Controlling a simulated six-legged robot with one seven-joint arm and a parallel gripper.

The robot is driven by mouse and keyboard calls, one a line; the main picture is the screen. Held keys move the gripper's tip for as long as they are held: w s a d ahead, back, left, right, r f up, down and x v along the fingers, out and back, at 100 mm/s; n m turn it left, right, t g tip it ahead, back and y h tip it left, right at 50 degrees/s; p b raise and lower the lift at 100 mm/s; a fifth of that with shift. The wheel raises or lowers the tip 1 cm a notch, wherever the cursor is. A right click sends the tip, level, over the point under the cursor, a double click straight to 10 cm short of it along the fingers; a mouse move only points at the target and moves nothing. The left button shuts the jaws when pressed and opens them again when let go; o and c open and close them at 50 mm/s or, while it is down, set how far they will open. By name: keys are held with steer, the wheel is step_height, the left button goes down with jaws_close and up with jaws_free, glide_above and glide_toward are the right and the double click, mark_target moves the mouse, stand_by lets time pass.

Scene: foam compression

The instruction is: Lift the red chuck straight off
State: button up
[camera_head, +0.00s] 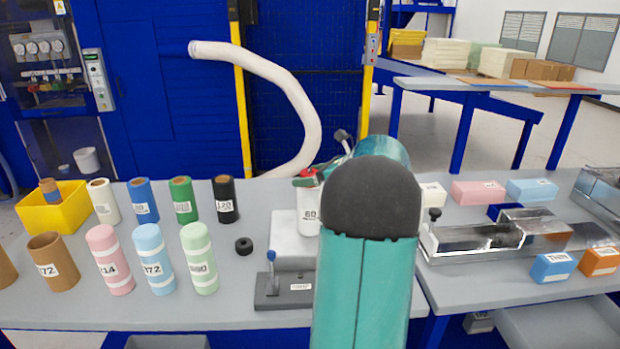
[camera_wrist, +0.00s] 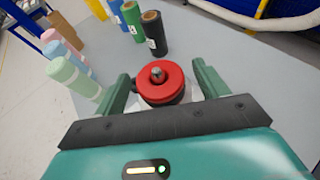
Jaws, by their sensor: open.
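The red chuck (camera_wrist: 160,80) is a round red disc with a metal knob at its centre, seen from above in the wrist view. In the head view the red chuck (camera_head: 307,178) shows as a small red piece on top of a white cylinder (camera_head: 309,212) marked 60, partly hidden by my arm. My gripper (camera_wrist: 163,88) is open, with one green finger on each side of the chuck and a visible gap on both sides. A dark round part shows under the chuck.
A black roll (camera_head: 225,199) marked 120 stands left of the chuck, with a green roll (camera_head: 182,200) and several others further left. A small black ring (camera_head: 243,246) lies on the table. A blue-knobbed lever (camera_head: 271,272) stands in front. Foam blocks and a metal fixture (camera_head: 480,240) are at right.

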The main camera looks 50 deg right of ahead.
steer(key=c, duration=1.1)
steer(key=shift+r, duration=0.15)
